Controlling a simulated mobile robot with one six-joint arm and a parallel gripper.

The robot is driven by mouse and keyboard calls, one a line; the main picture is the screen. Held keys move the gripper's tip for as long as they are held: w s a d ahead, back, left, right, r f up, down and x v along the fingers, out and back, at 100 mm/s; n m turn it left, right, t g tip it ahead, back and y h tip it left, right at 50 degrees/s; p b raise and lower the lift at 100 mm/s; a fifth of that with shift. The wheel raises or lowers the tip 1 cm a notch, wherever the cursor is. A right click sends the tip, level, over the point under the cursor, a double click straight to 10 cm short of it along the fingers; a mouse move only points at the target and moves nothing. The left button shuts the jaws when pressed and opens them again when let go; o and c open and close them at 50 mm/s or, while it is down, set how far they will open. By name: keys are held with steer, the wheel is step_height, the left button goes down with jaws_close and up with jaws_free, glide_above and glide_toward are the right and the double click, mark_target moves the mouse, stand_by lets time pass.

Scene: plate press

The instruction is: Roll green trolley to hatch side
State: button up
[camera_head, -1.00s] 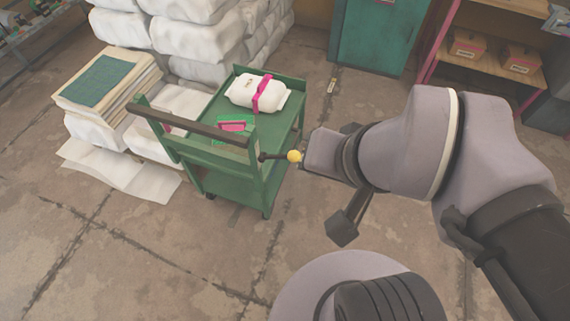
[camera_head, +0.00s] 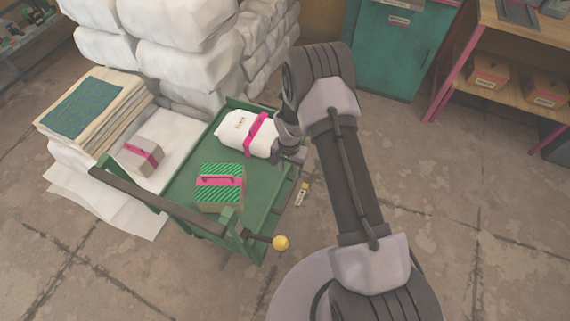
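The green trolley (camera_head: 258,205) stands left of centre. Its dark handle bar (camera_head: 165,203) faces the lower left. A dark lever with a yellow knob (camera_head: 281,242) sticks out at its near right corner. On its top lie a white sack (camera_head: 236,132) with a pink strap and a green-striped box (camera_head: 220,180) with a pink band. My gripper (camera_head: 290,152) is over the trolley's right edge, beside the sack, apart from the yellow knob. Whether it touches the trolley or sack, and its finger opening, I cannot tell. No hatch is clearly identifiable.
White sacks (camera_head: 185,55) are piled behind the trolley. A stack of boards (camera_head: 100,105) and a pink-banded box (camera_head: 143,153) sit close on its left. A teal cabinet (camera_head: 390,60) and a wooden shelf (camera_head: 500,65) stand behind right. The floor at right is clear.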

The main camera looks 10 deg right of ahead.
mark_target(288, 195)
steer(key=f+b, duration=0.2)
steer(key=f, duration=0.4)
steer(key=f+b, duration=0.2)
steer(key=f, duration=0.4)
steer(key=f+b, duration=0.2)
steer(key=f, duration=0.4)
steer(key=shift+s+f, duration=0.15)
steer(key=shift+s, duration=0.25)
jaws_close()
